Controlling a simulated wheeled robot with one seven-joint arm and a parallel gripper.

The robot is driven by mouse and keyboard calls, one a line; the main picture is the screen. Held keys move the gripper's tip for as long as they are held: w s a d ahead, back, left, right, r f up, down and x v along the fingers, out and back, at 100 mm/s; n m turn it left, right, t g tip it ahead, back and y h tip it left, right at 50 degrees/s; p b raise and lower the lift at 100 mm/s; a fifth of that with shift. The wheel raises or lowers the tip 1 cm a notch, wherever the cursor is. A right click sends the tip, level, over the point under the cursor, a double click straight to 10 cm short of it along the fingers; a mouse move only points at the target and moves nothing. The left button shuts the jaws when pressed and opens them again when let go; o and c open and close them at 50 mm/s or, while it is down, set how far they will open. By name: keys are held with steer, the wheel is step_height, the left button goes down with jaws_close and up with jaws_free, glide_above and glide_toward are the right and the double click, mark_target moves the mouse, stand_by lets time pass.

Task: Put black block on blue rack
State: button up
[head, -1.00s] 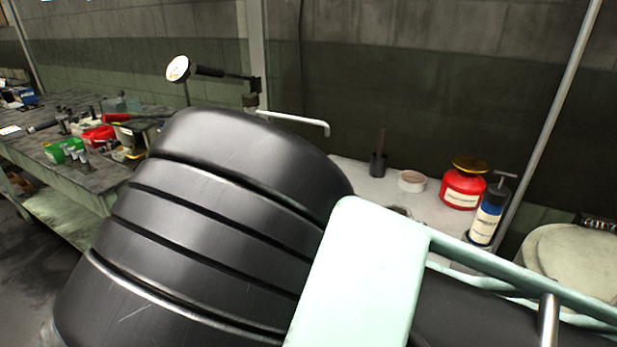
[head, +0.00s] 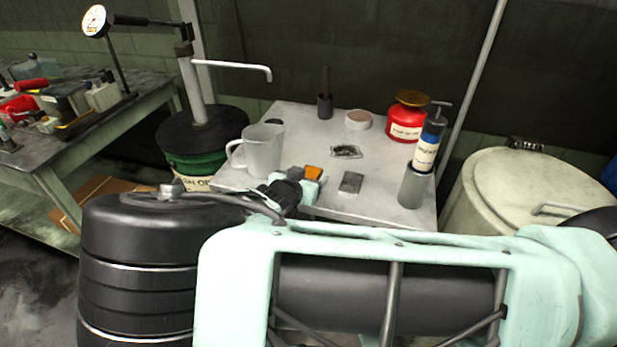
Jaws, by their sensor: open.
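A small dark grey block (head: 351,183), the closest thing to a black block, lies flat on the light-topped table (head: 400,215), near its front edge. Nothing touches it. I see no blue rack. The large mint and black shapes in the foreground hide the near side of the table.
A white mug (head: 263,150) stands left of the block. A pale round drum (head: 510,195) is at right.

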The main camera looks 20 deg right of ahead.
jaws_close()
steer(key=shift+r, duration=0.1)
